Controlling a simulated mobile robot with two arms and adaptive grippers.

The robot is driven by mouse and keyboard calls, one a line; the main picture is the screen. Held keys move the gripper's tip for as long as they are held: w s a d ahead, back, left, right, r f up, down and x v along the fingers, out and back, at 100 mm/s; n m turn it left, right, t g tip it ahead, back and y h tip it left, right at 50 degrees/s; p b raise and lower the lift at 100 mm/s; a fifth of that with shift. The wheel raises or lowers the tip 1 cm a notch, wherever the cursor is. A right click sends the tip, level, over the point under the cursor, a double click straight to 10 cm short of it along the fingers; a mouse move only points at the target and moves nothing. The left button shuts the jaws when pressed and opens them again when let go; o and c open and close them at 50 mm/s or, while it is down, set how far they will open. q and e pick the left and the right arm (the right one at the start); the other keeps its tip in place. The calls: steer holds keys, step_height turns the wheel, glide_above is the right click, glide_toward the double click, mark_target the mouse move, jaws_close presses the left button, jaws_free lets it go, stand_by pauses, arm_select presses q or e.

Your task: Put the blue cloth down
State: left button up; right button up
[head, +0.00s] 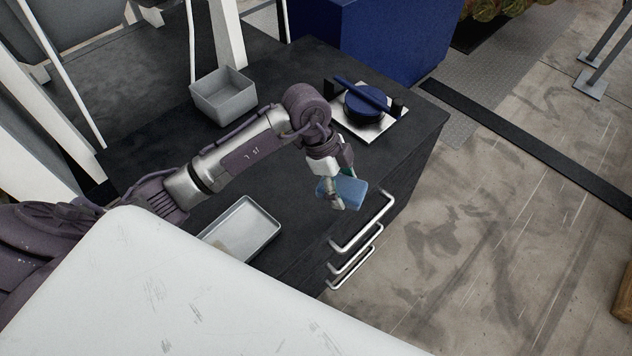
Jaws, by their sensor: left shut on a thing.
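A light blue folded cloth (348,191) is in my left gripper (341,196), near the front edge of the dark cabinet top (160,146). The gripper is shut on the cloth, and its fingers hide part of it. I cannot tell whether the cloth touches the cabinet top or hangs above it. My right gripper is not in view.
A grey square bin (222,97) stands behind my left arm. A shallow metal tray (262,226) lies nearer me. A dark blue spool (364,104) with a bar across it sits on a bright plate at the right. Metal handles (362,226) stick out from the cabinet front.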

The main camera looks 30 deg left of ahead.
arm_select(q)
glide_above(312, 192)
steer(key=f, duration=0.6)
steer(key=shift+a+p, duration=0.3)
steer(key=shift+a+f, duration=0.1)
steer(key=shift+a, duration=0.1)
steer(key=shift+f, duration=2)
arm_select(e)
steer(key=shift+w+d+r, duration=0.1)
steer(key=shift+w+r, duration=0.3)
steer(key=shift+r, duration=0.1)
arm_select(q)
steer(key=shift+f, duration=0.1)
steer(key=o, duration=1.2)
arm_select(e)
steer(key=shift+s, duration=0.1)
